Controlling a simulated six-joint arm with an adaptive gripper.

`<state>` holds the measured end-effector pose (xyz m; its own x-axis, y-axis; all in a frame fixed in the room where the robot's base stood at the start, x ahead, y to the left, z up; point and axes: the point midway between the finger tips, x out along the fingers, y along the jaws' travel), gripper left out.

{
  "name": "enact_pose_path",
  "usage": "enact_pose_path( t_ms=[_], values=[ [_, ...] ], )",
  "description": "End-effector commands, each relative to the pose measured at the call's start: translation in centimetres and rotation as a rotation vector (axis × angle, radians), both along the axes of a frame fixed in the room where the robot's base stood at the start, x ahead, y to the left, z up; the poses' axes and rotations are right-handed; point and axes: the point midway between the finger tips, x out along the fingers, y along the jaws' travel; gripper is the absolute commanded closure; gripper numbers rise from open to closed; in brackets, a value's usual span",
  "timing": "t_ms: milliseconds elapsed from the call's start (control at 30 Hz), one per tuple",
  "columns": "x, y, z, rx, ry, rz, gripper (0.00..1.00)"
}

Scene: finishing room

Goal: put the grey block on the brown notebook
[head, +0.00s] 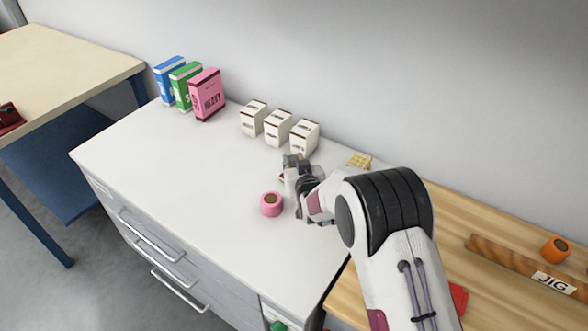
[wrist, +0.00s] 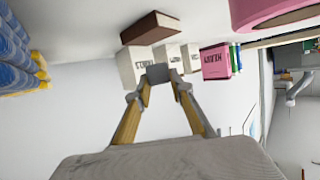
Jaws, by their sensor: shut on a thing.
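My gripper (wrist: 158,78) is shut on the grey block (wrist: 158,73), which sits between its fingertips in the wrist view. The brown notebook (wrist: 150,27) lies on the white top just beyond the block in that view, which is turned upside down. A gap shows between block and notebook there, so the block looks held above the surface. In the head view my gripper (head: 293,170) is over the white cabinet top, in front of the white boxes. It largely hides the notebook there, and the block is hard to make out.
A pink roll (head: 271,204) stands close to my gripper. Three white boxes (head: 278,128) line the wall behind, with blue, green and pink boxes (head: 207,95) farther left. A yellowish item (head: 359,161) is to the right. The left part of the white top (head: 150,150) is clear.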

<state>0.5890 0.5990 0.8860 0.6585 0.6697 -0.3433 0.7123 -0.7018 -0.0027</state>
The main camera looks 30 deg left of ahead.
Motion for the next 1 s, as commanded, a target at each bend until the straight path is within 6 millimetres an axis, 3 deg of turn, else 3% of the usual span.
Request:
enact_pose_path(
  t_ms=[300, 867, 900, 933, 1000],
  values=[
    [0.0, 0.0, -2.9, 0.0, 0.0, 0.0, 1.0],
    [0.0, 0.0, -3.6, 0.001, -0.001, 0.0, 1.0],
    [0.0, 0.0, -3.6, 0.0, 0.0, 0.0, 0.71],
    [0.0, 0.0, -3.6, 0.0, 0.0, 0.0, 0.63],
    [0.0, 0.0, -3.6, 0.0, 0.0, 0.0, 0.61]
  ],
)
